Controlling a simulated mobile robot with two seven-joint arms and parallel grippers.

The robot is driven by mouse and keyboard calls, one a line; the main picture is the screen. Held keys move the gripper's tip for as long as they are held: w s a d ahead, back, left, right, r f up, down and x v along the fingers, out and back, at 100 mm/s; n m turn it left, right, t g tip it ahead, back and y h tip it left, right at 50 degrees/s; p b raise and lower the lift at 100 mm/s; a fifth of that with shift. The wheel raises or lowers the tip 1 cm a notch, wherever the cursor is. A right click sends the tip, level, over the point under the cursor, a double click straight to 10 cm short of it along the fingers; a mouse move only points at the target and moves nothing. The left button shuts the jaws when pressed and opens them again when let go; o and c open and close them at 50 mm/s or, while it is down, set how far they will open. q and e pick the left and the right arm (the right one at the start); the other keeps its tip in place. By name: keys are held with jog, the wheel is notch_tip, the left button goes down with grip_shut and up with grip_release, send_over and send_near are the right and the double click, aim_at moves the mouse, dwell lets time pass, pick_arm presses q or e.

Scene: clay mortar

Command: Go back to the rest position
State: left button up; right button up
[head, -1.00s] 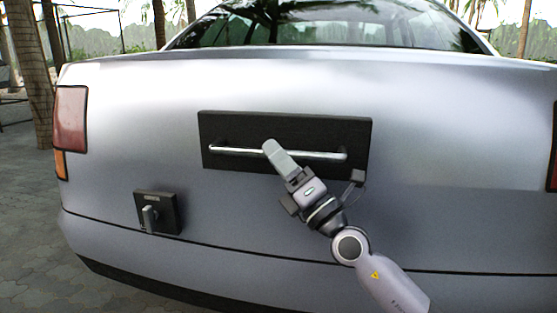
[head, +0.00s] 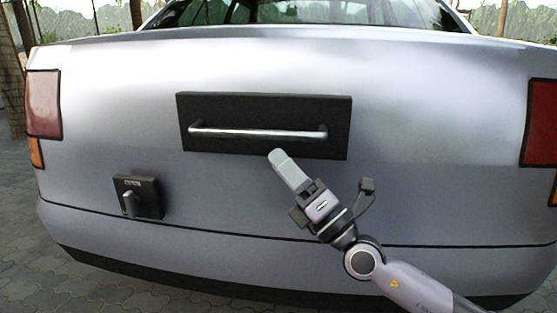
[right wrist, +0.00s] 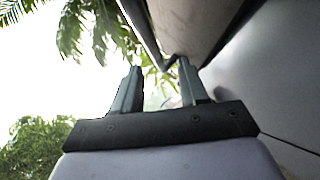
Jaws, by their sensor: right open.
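My right gripper (head: 278,156) is in front of the car's rear, just below the handle plate, apart from the handle bar. In the right wrist view its two fingers (right wrist: 160,80) stand apart with nothing between them. The silver handle bar (head: 258,132) runs across a black plate (head: 335,140) on the car's rear. In the right wrist view, a bar-like edge passes near the fingertips. My left gripper is not in view.
The silver car (head: 440,190) fills most of the head view. A small black box with a grey lever (head: 130,203) sits at its lower left. Red tail lights (head: 44,103) flank the rear. Paved ground (head: 25,260) shows at lower left.

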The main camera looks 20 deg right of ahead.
dwell(0.4)
